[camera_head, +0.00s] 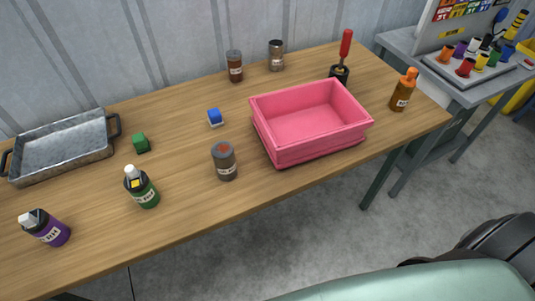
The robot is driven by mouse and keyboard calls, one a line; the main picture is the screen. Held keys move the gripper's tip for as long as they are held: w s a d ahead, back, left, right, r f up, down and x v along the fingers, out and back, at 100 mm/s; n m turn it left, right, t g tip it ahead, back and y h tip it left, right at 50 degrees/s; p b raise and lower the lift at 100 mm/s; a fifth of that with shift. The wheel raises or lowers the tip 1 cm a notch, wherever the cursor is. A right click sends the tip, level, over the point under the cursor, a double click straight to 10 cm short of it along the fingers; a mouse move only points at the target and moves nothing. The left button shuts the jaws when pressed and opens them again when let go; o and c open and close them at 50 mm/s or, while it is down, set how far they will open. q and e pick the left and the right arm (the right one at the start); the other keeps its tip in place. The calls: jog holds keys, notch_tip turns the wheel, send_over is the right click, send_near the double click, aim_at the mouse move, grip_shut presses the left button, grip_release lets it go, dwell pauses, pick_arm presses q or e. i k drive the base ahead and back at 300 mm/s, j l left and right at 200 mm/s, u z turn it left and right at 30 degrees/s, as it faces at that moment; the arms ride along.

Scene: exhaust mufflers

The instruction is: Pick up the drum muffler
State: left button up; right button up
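No object here is clearly recognisable as a drum muffler. The drum-shaped things are a grey cylinder with a reddish top and pale label (224,162) near the table's front middle, a brown cylinder (235,67) at the back, and a grey-brown cylinder with a dark top (276,56) beside it. All three stand upright on the wooden table (190,200). I cannot tell which one, if any, is the muffler. Neither of my grippers is in view.
A pink bin (310,145) stands right of the front cylinder. A metal tray (62,152), green cube (141,143), blue cube (215,118), green bottle (142,187), purple bottle (46,228), orange bottle (403,90) and red-handled tool (345,50) are spread around. A grey side table (450,85) adjoins right.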

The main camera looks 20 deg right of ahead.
aim_at(222, 152)
jog(key=z, duration=0.25)
jog(key=k+j+z, duration=0.1)
jog(key=j, duration=0.3)
jog(key=k+j, duration=0.15)
jog(key=j, duration=0.2)
jog(key=k+j+z, duration=0.15)
jog(key=j, duration=0.25)
